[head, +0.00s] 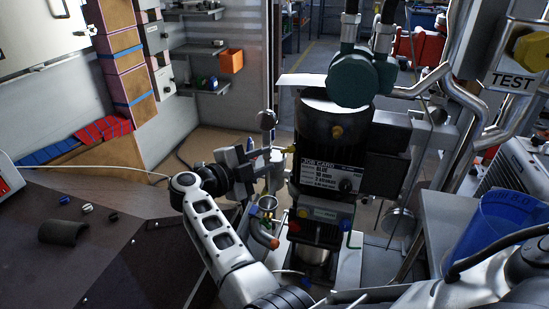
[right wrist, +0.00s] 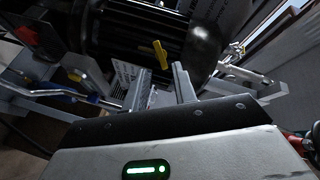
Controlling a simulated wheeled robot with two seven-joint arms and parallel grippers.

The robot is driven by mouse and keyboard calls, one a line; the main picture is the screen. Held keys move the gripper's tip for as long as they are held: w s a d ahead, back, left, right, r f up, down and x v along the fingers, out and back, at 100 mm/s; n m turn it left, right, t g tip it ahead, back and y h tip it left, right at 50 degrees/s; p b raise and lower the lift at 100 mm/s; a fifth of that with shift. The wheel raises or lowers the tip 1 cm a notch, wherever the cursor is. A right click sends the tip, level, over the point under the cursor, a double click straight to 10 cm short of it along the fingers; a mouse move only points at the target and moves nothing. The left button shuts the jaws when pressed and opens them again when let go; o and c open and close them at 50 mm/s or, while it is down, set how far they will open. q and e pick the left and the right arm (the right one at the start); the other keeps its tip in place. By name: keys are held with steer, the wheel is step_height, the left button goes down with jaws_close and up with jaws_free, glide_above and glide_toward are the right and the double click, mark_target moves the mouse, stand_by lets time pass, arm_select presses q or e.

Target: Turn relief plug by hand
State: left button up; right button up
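A small yellow winged plug (right wrist: 160,53), which I take as the relief plug, sticks out from the dark ribbed machine body in the right wrist view. In the head view a small yellow piece (head: 290,149) shows at the left side of the black machine (head: 330,135); it looks like the same plug. My right gripper (right wrist: 161,82) is open, its two fingers apart and pointing at the plug. The plug lies beyond the fingertips, with nothing seen between them. In the head view this gripper (head: 270,160) is left of the machine. My left gripper is not in view.
A blue bucket (head: 505,225) is at right. A dark bench (head: 120,245) is at left.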

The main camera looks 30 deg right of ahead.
mark_target(284, 151)
steer(key=b+x, duration=0.1)
steer(key=x, duration=0.4)
steer(key=shift+d, duration=0.2)
steer(key=shift+w+d, duration=0.1)
jaws_close()
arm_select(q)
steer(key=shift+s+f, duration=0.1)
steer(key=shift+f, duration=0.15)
